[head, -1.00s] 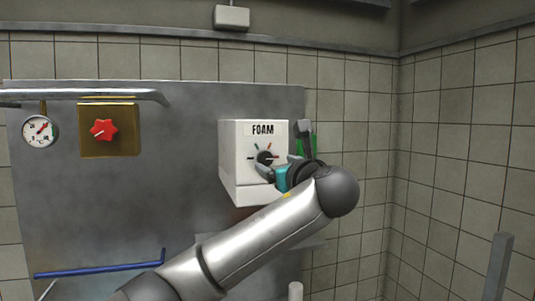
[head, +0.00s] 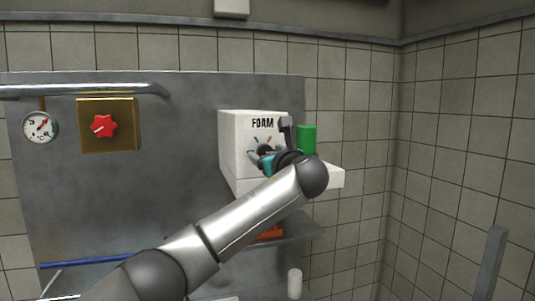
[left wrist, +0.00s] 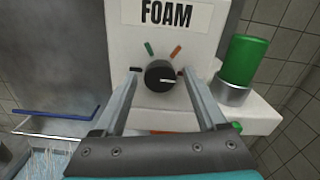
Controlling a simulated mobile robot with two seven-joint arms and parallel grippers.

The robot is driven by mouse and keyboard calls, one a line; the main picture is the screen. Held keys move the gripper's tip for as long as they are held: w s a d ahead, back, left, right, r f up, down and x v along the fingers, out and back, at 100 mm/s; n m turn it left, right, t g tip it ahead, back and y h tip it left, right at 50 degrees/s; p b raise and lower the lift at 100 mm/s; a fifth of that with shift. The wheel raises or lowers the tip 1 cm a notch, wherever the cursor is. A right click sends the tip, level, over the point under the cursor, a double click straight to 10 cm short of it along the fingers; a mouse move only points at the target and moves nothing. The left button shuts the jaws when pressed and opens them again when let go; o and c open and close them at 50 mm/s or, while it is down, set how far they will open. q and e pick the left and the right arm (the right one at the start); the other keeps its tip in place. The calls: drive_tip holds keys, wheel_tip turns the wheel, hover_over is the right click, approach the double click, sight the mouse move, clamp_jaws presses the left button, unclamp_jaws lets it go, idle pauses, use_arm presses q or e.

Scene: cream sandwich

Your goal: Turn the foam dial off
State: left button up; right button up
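The white foam box (head: 235,140), labelled FOAM, is mounted on the metal wall panel. Its round black dial (left wrist: 160,75) also shows in the head view (head: 264,150), partly covered by my gripper. In the left wrist view the dial's pale pointer line points right. Coloured marks surround the dial: dark at left, green at upper left, orange at upper right. My left gripper (left wrist: 160,88) is open in front of the box, with one finger on each side of the dial and gaps visible between. I cannot tell how deep the fingertips reach. My right gripper is out of view.
A green cylinder (left wrist: 243,60) in a metal holder stands close to the right of the box. A red star knob (head: 103,126) on a brass plate and a gauge (head: 39,127) are at left. A blue bar (head: 90,262) runs low on the panel.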

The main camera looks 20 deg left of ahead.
use_arm(q)
clamp_jaws()
idle(0.3)
